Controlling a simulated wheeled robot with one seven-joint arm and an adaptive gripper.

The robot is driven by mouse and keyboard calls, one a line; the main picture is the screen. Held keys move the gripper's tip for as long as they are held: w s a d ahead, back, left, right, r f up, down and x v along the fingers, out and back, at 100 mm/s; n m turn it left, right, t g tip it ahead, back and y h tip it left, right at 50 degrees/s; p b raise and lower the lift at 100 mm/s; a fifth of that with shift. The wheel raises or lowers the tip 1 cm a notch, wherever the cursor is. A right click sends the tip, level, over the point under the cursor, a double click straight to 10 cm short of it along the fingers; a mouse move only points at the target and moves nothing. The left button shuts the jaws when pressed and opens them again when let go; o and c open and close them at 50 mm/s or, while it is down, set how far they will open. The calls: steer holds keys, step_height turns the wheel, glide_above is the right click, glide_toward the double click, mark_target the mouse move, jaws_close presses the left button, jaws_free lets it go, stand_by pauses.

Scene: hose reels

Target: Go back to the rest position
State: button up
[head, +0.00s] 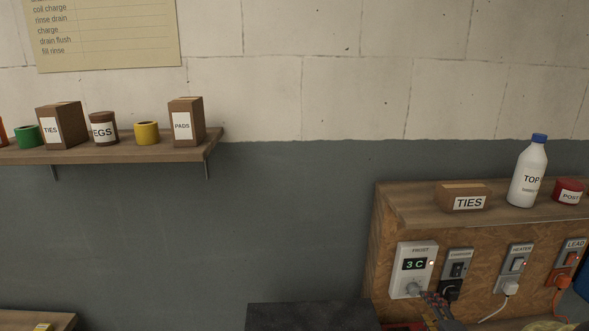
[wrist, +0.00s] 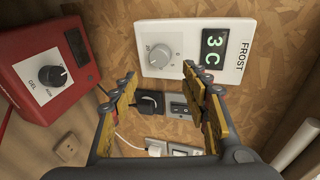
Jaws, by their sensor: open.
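My gripper (wrist: 160,74) is open, with its two yellow-padded fingers spread and nothing between them. In the wrist view it points at a wooden board, and the white FROST control (wrist: 197,50) with a grey knob and a green "3 C" display lies just beyond the fingertips. In the head view the FROST control (head: 414,269) is on the board at the right, and part of my gripper (head: 434,302) shows at its lower right edge. I cannot tell whether the fingers touch anything.
A red box (wrist: 35,75) with a black dial is close left in the wrist view. Switches, such as the HEATER switch (head: 517,264), and plugged cords line the board. A bottle (head: 529,175) and TIES box (head: 463,198) stand above. A shelf (head: 110,150) holds boxes and tapes.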

steer(key=s+a+r+n+g+b, duration=0.1)
steer(key=s+a+r+n+g, duration=0.1)
steer(key=s+a+n, duration=0.4)
steer(key=s+a+r+n+g+b, duration=0.2)
steer(key=s+a+n+g, duration=0.2)
steer(key=s, duration=0.9)
steer(key=s+a+r+n+g+y+b, duration=0.1)
steer(key=s+a+r+n+g+b, duration=0.1)
steer(key=s+a+n, duration=0.7)
steer(key=shift+s+r+g, duration=0.3)
steer(key=shift+s+g, duration=0.2)
steer(key=shift+s, duration=0.35)
